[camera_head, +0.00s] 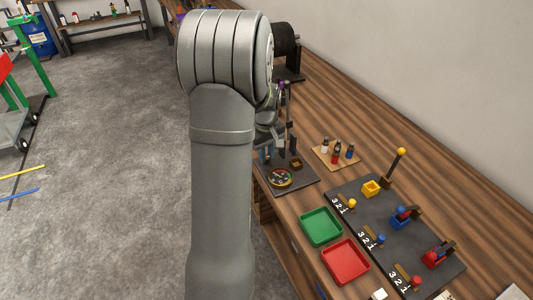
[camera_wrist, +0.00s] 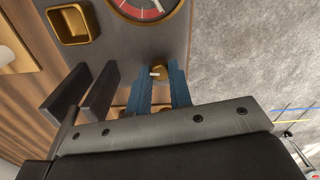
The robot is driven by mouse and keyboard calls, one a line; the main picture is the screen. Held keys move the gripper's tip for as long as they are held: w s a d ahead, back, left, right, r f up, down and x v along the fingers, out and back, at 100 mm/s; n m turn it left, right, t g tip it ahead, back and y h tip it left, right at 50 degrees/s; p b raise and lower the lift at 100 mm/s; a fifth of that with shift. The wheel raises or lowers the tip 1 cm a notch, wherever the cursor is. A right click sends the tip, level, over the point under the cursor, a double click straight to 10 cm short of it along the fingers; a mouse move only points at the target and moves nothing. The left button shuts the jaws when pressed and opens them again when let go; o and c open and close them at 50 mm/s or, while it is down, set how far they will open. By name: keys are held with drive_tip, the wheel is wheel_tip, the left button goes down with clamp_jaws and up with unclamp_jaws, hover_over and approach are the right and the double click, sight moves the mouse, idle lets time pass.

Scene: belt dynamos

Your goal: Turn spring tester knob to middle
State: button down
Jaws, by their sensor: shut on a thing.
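The spring tester (camera_head: 309,182) has a dark base with a round red-and-white dial at the front of the bench. Its dial (camera_wrist: 148,6) also shows at the top of the wrist view. The brass knob (camera_wrist: 158,69), with a white mark on it, sits at the edge of the tester below the dial in that view. My gripper (camera_wrist: 160,82) is shut on the knob, with one blue finger on each side. Much of the knob is hidden by the fingers. In the head view my arm covers part of the tester, and the knob cannot be made out.
A brass cup (camera_wrist: 73,24) sits on the tester's base. Two dark bars (camera_wrist: 98,90) stand close beside my fingers. Green (camera_head: 320,227) and red (camera_head: 346,262) trays lie nearer. A dark panel (camera_head: 380,215) with coloured levers and a small bottle rack (camera_head: 322,155) are to the right.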

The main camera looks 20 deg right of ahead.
drive_tip(key=shift+n, duration=0.6)
drive_tip(key=c, duration=1.3)
unclamp_jaws()
wheel_tip(320, 180, up, 18)
drive_tip(key=shift+f, duration=0.25)
drive_tip(key=shift+f, duration=0.2)
wheel_tip(320, 180, down, 17)
drive_tip(key=shift+f, duration=0.1)
